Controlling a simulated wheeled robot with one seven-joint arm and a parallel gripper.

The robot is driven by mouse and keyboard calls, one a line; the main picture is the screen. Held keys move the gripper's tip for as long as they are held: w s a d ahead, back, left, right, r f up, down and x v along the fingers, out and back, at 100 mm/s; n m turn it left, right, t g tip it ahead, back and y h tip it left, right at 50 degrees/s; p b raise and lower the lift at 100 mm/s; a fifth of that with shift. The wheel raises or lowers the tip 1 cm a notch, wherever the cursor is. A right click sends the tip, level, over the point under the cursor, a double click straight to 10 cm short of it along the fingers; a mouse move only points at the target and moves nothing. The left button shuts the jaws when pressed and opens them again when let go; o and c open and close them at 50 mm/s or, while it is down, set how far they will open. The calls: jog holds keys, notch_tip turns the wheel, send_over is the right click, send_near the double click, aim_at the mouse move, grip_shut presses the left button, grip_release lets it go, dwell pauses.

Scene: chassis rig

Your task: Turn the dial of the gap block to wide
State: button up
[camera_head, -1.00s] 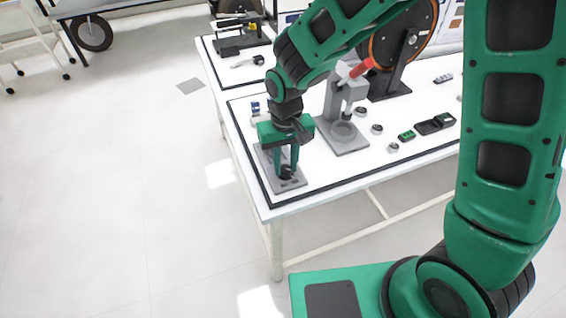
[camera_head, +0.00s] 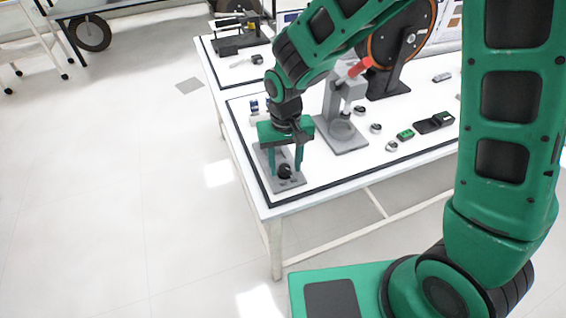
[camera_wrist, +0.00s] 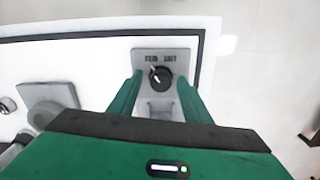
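The gap block is a grey plate (camera_head: 293,184) at the near left corner of the table. A round black dial (camera_head: 285,171) sits on it. In the wrist view the dial (camera_wrist: 160,78) has a light mark at its upper left, below two dark labels too blurred to read surely. My gripper (camera_head: 286,168) points down over the block. Its green fingers are spread, one on each side of the dial, with visible gaps between them and the dial. The gripper holds nothing. I cannot tell the exact fingertip height above the plate.
A grey stand with a red handle (camera_head: 342,135) stands just right of my gripper. Small ring-like parts, a green device (camera_head: 405,134) and a black case (camera_head: 434,123) lie farther right. A large wheel on a stand (camera_head: 402,45) is behind. Floor is open left of the table (camera_head: 330,178).

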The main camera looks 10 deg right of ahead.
aim_at(285, 167)
jog(key=shift+r, duration=0.2)
notch_tip(285, 167, up, 10)
jog(key=shift+r, duration=0.15)
jog(key=shift+w, duration=0.1)
dwell(0.5)
